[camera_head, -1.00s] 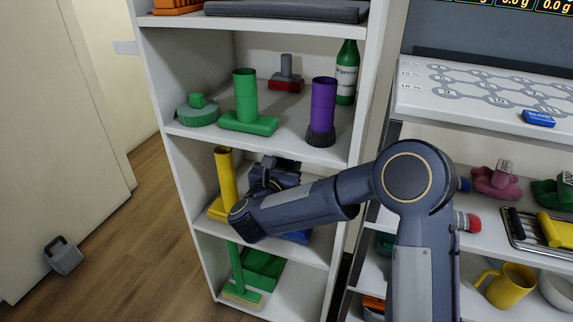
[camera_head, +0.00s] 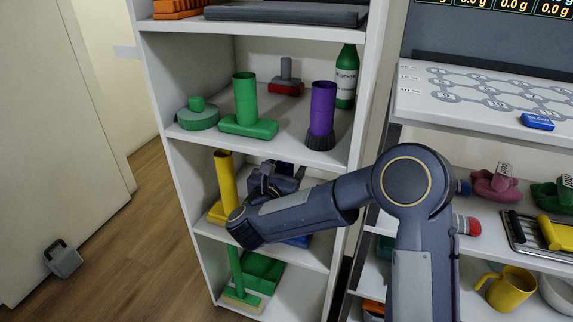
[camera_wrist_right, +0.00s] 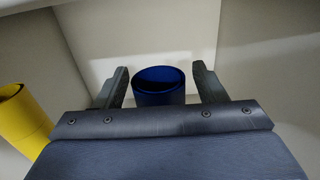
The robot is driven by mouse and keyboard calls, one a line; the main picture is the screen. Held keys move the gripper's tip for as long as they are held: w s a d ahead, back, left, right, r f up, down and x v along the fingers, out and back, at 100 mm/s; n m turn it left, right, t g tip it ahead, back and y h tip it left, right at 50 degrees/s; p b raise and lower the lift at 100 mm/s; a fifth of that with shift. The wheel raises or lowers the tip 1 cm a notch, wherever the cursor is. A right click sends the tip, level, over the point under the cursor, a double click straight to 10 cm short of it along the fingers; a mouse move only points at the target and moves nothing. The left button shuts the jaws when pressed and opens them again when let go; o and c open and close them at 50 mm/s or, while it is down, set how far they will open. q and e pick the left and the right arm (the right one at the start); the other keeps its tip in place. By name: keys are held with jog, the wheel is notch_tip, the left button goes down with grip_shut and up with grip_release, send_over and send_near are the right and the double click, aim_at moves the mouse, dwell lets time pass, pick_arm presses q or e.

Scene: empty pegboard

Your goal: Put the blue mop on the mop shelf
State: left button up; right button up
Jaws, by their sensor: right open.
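The blue mop's hollow round top (camera_wrist_right: 159,86) stands between the two open fingers of my right gripper (camera_wrist_right: 160,85) in the right wrist view, with a gap on each side. In the head view, a bit of the blue mop's base (camera_head: 299,241) shows on the middle shelf below my right forearm; the rest is hidden behind the arm. My right gripper (camera_head: 272,180) reaches into that shelf, right of the yellow mop (camera_head: 226,182). The yellow mop also shows at the left of the right wrist view (camera_wrist_right: 20,115). My left gripper is out of view.
The shelf above holds a green mop (camera_head: 246,108), a purple brush (camera_head: 322,112), a round green brush (camera_head: 198,115), a red-based tool (camera_head: 286,82) and a green bottle (camera_head: 346,78). A green dustpan (camera_head: 262,270) sits below. The white side panel (camera_head: 362,110) stands close to my right arm.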

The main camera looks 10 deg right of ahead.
jog(key=v, duration=1.1)
jog(key=shift+s+a, duration=0.1)
